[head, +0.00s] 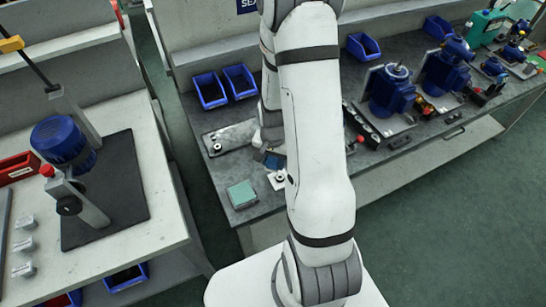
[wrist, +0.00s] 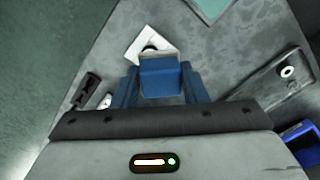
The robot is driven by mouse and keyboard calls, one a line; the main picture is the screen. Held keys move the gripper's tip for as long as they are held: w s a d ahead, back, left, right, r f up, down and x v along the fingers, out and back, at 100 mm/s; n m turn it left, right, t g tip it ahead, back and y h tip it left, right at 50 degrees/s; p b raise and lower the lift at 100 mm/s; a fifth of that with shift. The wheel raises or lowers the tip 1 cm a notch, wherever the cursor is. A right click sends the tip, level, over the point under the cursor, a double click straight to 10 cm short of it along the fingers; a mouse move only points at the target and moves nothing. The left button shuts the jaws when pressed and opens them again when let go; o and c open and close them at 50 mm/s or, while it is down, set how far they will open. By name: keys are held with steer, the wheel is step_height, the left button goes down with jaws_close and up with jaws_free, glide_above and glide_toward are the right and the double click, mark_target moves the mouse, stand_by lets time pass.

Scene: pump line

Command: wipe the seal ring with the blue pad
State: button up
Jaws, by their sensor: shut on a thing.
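My gripper (wrist: 159,72) is shut on the blue pad (wrist: 162,82), a block with a pale strip along its far edge. In the head view my gripper (head: 269,160) is small and partly hidden by my arm, over the near left part of the bench. The seal ring (wrist: 150,47) is dark and sits on a white square plate (wrist: 133,49), just beyond the pad, which hides part of it. The ring (head: 279,178) and plate (head: 272,183) also show in the head view, just below my gripper. I cannot tell whether pad and ring touch.
A teal square tray (head: 241,195) lies left of the plate. A grey metal plate (head: 231,137) and blue bins (head: 210,91) stand behind. Blue pumps (head: 390,90) fill the bench to the right. A second bench with a motor (head: 62,142) is at left.

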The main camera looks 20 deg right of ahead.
stand_by(0.5)
steer(key=w+a+r+n, duration=0.1)
steer(key=w+a+n, duration=0.5)
steer(key=w+n, duration=0.2)
steer(key=shift+w+a+r, duration=0.2)
steer(key=shift+w+a, duration=0.1)
steer(key=shift+w, duration=0.45)
